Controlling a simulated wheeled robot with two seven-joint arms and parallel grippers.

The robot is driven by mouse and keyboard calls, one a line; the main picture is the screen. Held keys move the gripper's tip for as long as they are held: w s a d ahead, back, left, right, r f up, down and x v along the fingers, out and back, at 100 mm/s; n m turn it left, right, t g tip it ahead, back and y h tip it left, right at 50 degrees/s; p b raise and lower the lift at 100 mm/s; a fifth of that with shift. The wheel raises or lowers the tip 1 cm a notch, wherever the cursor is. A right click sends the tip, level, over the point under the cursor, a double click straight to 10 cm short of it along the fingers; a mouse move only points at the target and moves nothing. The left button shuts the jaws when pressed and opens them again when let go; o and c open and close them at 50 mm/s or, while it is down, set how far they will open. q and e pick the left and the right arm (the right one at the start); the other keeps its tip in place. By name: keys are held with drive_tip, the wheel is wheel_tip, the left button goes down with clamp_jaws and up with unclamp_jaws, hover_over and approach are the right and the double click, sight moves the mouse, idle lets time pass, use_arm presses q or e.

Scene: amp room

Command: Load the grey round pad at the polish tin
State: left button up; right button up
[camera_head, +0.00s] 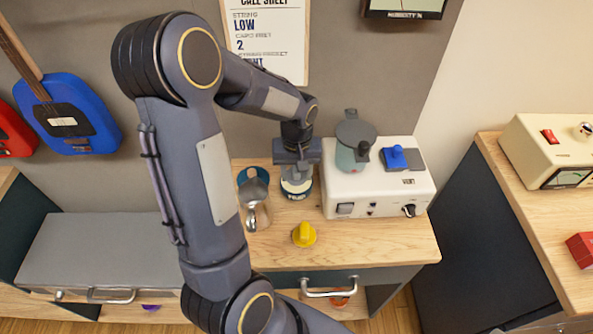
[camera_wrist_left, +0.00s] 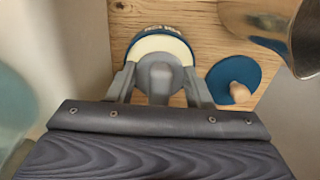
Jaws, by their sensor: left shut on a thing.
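The polish tin (camera_head: 296,194) stands on the wooden top, left of the white box; it has a cream face and a dark blue lettered rim. It also shows in the wrist view (camera_wrist_left: 160,43). My left gripper (camera_head: 297,176) points down right over the tin, shut on the grey round pad (camera_wrist_left: 161,76). In the wrist view the pad sits between the two fingers and covers part of the cream face. I cannot tell whether it touches the polish. In the head view the gripper mostly hides the pad. My right gripper is not in view.
A shiny metal vessel (camera_head: 257,214) and a blue disc with a wooden knob (camera_wrist_left: 234,80) are close beside the tin. The white box (camera_head: 385,185) carries a grey-green pot (camera_head: 355,137). A yellow cone-like piece (camera_head: 304,235) stands in front; the wood around it is clear.

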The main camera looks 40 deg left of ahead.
use_arm(q)
drive_tip(key=shift+f+b, duration=0.35)
drive_tip(key=shift+f, duration=0.1)
idle(1.1)
drive_tip(key=shift+r+p, duration=2.8)
drive_tip(key=shift+r, duration=0.75)
